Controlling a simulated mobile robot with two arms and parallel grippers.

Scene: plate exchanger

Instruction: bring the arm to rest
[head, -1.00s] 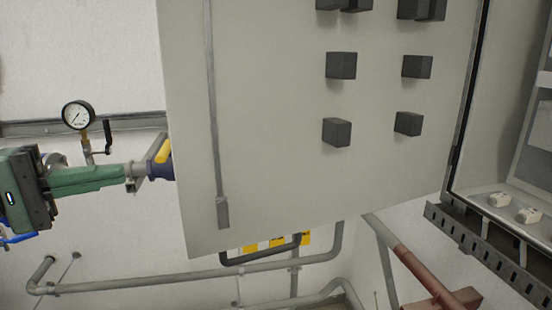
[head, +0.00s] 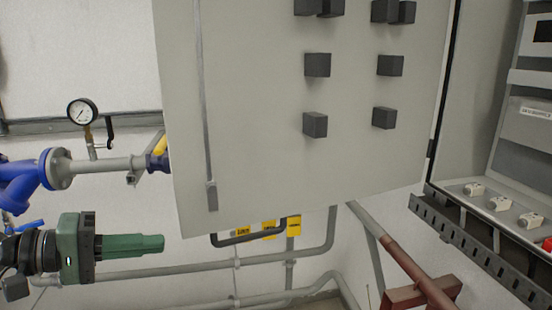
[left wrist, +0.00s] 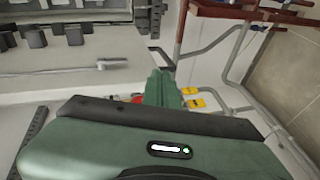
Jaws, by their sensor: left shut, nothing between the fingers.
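My left gripper (head: 162,243) comes in from the left at the lower left of the head view. Its green fingers are together, with nothing between them. It is in free space below the blue and grey pipe (head: 100,165) and left of the cabinet door's lower corner, apart from both as far as the picture shows. In the left wrist view the green fingers (left wrist: 160,85) point away from the camera, toward pipes and yellow tags. My right gripper does not show in either view.
An open cabinet door (head: 250,150) with black blocks fills the middle. The open cabinet (head: 500,150) is at right. A pressure gauge (head: 82,112) stands above the pipe. Grey pipes (head: 180,270) run low along the wall, with yellow tags (head: 293,226) beneath the door.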

